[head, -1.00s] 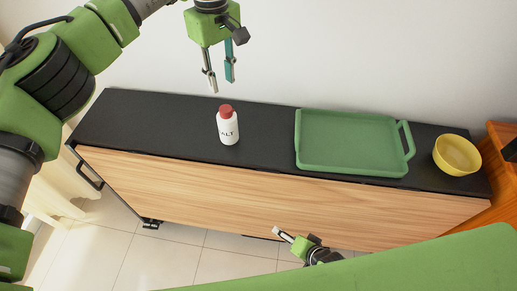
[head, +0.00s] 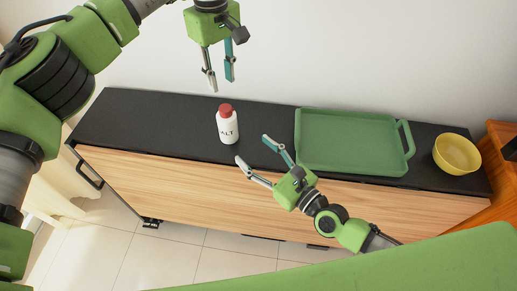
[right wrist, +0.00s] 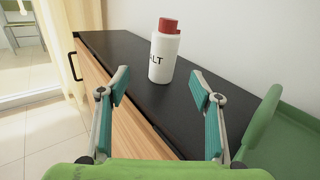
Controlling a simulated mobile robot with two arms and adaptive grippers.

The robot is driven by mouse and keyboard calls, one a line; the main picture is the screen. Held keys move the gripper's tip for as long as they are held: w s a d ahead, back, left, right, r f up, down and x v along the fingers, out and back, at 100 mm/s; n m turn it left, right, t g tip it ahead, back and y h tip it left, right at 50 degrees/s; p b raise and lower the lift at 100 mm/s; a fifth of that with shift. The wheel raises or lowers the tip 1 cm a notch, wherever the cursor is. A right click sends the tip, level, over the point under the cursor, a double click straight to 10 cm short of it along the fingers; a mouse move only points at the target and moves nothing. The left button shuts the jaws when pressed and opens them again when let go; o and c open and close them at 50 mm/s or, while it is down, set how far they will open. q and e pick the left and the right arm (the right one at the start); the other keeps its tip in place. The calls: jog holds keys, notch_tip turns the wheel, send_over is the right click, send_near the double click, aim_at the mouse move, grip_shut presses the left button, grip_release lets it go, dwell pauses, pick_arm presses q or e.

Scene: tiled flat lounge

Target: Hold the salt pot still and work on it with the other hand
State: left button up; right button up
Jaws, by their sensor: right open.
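The salt pot (head: 228,128), white with a red cap and dark lettering, stands upright on the black top of the cabinet. In the right wrist view the salt pot (right wrist: 162,58) stands ahead of the fingers, between their lines and apart from them. My left gripper (head: 220,84) hangs above and behind the pot, fingers pointing down, apart and empty. My right gripper (head: 254,150) is open and empty at the cabinet's front edge, right of the pot and not touching it; its open fingers also show in the right wrist view (right wrist: 160,88).
A green tray (head: 350,168) lies on the black cabinet top (head: 160,117), close to the right of my right gripper. A yellow bowl (head: 456,154) stands at the far right end. The top left of the pot is clear. A wall rises behind.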

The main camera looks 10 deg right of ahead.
aim_at(227, 121)
jog(key=shift+w+d+r+m, duration=0.15)
jog(key=shift+w+r+m, duration=0.15)
jog(key=shift+w+m, duration=0.2)
jog(key=x, duration=1.3)
jog(key=shift+w, duration=0.1)
jog(key=c, duration=1.3)
